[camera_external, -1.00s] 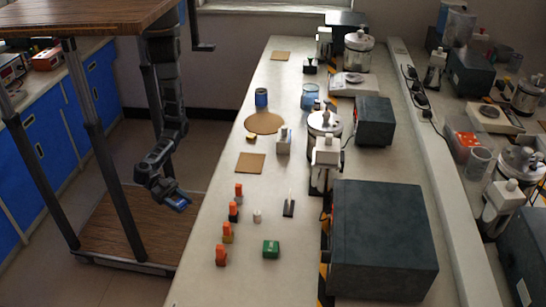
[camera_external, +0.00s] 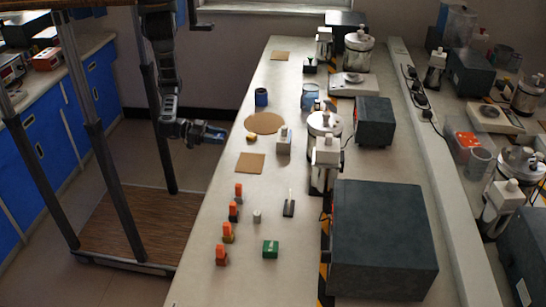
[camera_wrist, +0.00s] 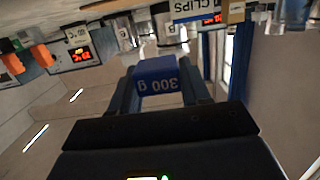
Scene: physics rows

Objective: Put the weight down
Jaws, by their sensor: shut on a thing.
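The weight (camera_wrist: 157,82) is a blue block marked "300 g", seen in the wrist view between the two fingers. My gripper (camera_wrist: 158,90) is shut on it. In the external view my gripper (camera_external: 218,134) is raised beside the left edge of the long bench (camera_external: 212,215), near the brown round mat.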

